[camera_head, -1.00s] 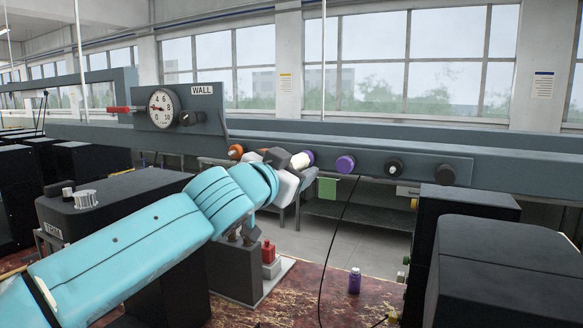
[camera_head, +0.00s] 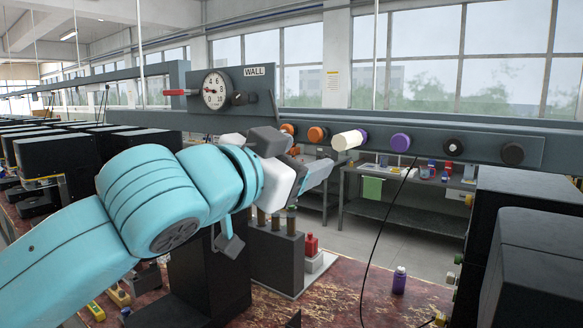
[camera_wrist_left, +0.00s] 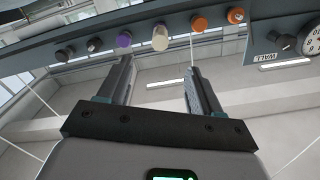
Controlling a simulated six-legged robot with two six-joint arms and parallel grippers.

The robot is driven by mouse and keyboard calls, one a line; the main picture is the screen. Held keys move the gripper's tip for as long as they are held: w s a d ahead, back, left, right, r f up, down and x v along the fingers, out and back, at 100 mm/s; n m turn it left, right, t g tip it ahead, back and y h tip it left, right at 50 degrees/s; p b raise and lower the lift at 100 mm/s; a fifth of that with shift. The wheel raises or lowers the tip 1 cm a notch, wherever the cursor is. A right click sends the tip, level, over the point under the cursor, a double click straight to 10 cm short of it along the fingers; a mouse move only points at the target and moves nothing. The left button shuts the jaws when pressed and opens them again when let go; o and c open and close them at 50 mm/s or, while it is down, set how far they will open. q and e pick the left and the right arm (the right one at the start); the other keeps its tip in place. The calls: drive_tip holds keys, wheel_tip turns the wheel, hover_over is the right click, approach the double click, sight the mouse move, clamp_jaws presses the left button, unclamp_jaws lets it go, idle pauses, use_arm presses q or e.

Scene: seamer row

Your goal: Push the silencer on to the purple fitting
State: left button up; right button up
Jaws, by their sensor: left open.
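The silencer (camera_head: 346,140) is a cream cylinder on the grey wall rail. A purple ring, the purple fitting (camera_head: 363,135), shows at its far right end. The two touch or nearly touch; I cannot tell how far the silencer is on. In the left wrist view the silencer (camera_wrist_left: 160,38) stands ahead, between and beyond the fingertips. My left gripper (camera_head: 322,172) is below and left of the silencer in the head view, apart from it. In the left wrist view its jaws (camera_wrist_left: 158,66) are open and empty. My right gripper is not in view.
A separate purple knob (camera_head: 400,142) is right of the silencer; orange fittings (camera_head: 317,134) are left of it. A gauge (camera_head: 215,90) sits farther left on the rail. A black cable (camera_head: 383,225) hangs in front. A purple bottle (camera_head: 399,281) stands on the bench.

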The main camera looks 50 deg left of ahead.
use_arm(q)
drive_tip(key=shift+s+d, duration=0.15)
drive_tip(key=shift+s, duration=0.45)
idle(0.3)
